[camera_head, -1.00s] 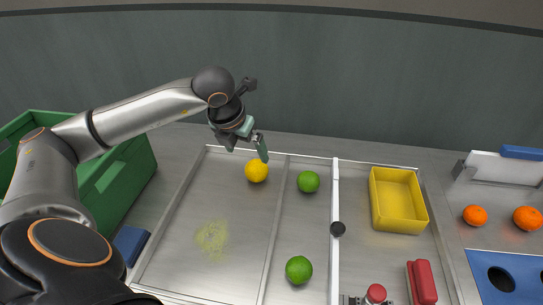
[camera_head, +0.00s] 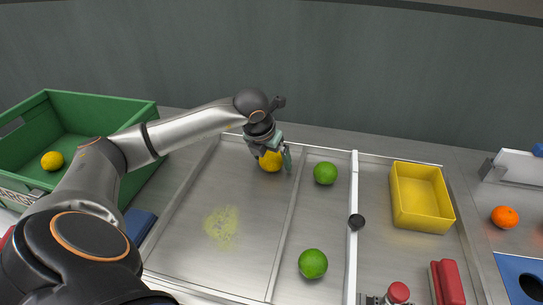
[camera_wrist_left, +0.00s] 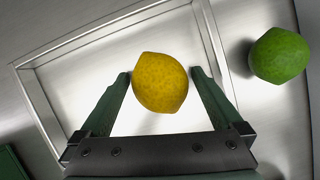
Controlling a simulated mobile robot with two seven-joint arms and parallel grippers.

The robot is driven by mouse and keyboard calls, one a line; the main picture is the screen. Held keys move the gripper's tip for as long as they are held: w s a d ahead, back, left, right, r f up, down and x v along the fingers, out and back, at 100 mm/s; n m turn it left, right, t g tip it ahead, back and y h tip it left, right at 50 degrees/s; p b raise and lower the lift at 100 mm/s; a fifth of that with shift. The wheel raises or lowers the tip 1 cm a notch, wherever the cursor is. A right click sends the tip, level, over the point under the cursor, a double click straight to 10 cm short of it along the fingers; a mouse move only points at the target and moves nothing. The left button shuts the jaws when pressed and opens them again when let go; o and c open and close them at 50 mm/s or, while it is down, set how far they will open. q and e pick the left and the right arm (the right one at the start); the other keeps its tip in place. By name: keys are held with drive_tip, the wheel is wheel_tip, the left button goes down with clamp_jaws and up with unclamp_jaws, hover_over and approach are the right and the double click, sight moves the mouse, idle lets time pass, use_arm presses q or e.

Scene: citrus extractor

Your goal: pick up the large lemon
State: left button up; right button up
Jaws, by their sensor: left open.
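A yellow lemon (camera_head: 271,162) lies in the left section of the shallow metal tray (camera_head: 187,205), near its back edge. In the left wrist view the lemon (camera_wrist_left: 160,82) sits between the fingertips, with its pointed end up and left. My left gripper (camera_head: 274,157) is open, its green fingers on either side of the lemon with small gaps showing. It partly covers the lemon in the head view. A second yellow fruit (camera_head: 52,161) lies in the green crate (camera_head: 100,105) at left. My right gripper is not in view.
A green lime (camera_head: 325,173) lies right of the lemon, beyond a thin divider (camera_head: 284,225); another lime (camera_head: 313,263) is nearer the front. A yellow bin (camera_head: 421,197) stands at right. A yellow smear (camera_head: 221,226) marks the tray's otherwise clear left section.

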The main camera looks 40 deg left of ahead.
use_arm(q)
drive_tip(key=c, duration=1.4)
drive_tip(key=shift+o, duration=0.2)
drive_tip(key=shift+r, duration=0.1)
